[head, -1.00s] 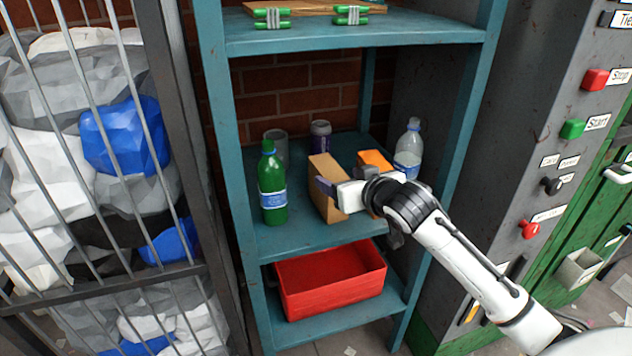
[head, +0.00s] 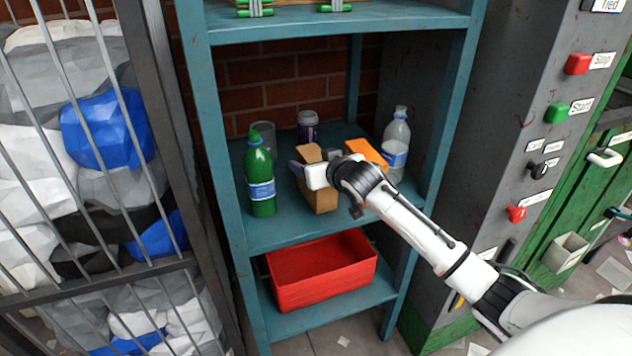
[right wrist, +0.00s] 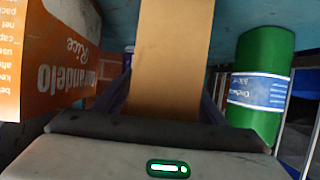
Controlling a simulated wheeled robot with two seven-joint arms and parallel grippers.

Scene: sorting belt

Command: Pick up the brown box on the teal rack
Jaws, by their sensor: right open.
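The brown box (head: 321,199) stands upright on the middle shelf of the teal rack (head: 285,237). My right gripper (head: 307,170) is at the box, in front of its upper part, and hides some of it. In the right wrist view the brown box (right wrist: 172,60) lies between the two dark fingers of the right gripper (right wrist: 168,92). The jaws are open around it, and I cannot tell whether a finger touches it. My left gripper is not in view.
A green bottle (head: 261,178) stands close left of the box. An orange carton (head: 367,153) and a clear bottle (head: 396,145) stand to its right. A grey can (head: 264,133) and a purple can (head: 308,124) are behind. A red bin (head: 322,286) sits below.

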